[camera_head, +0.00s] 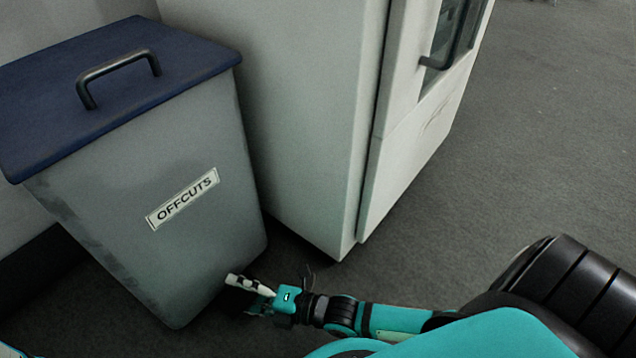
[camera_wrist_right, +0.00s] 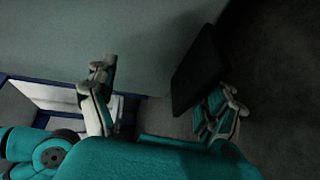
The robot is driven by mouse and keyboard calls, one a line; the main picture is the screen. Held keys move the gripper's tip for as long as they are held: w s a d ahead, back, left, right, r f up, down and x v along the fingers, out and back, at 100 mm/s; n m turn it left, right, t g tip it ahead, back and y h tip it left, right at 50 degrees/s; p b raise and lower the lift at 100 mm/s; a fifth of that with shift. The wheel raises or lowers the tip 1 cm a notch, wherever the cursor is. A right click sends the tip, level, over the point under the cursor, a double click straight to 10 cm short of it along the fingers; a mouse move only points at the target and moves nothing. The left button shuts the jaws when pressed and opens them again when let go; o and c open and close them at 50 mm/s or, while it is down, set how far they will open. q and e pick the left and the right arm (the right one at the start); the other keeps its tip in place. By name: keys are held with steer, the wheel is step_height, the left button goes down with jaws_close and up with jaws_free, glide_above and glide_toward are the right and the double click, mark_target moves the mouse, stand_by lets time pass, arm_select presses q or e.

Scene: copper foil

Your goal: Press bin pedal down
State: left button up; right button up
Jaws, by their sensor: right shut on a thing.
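The grey bin (camera_head: 150,200) labelled OFFCUTS stands at the left in the head view. Its blue lid (camera_head: 120,85) with a dark handle lies closed on top. The dark pedal (camera_wrist_right: 201,70) shows in the right wrist view as a black block by the bin's wall, between the fingers and close to the right-hand one. My right gripper (camera_head: 245,287) is low at the bin's lower right corner, shut on the pedal. In the head view the gripper largely hides the pedal; how far it is pressed cannot be told. My left gripper is out of view.
A tall pale cabinet (camera_head: 285,110) with a dark door handle (camera_head: 458,40) stands close to the bin's right. Open grey floor (camera_head: 540,130) lies to the right of the cabinet. A wall is behind the bin at the left.

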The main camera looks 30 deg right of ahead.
steer(key=shift+s+d+r+p, duration=0.4)
steer(key=shift+s+d+r, duration=0.05)
steer(key=shift+s+d, duration=0.2)
steer(key=shift+s+d+r+p, duration=0.35)
steer(key=shift+s+d+r, duration=0.1)
steer(key=shift+s+d, duration=0.15)
steer(key=shift+c, duration=0.5)
steer(key=shift+s+d, duration=0.15)
steer(key=shift+d, duration=0.05)
steer(key=shift+c, duration=0.4)
steer(key=shift+s+d, duration=0.25)
steer(key=c, duration=0.3)
steer(key=shift+s+f+p+v, duration=0.1)
steer(key=shift+f+p+v, duration=0.55)
steer(key=shift+v, duration=1.8)
steer(key=shift+s+f+p+v, duration=0.15)
steer(key=shift+p+v, duration=0.95)
steer(key=shift+v, duration=1.35)
steer(key=shift+f+p+v, duration=0.45)
steer(key=shift+p+v, duration=0.45)
steer(key=shift+v, duration=1.55)
steer(key=shift+c, duration=0.2)
steer(key=shift+a, duration=0.1)
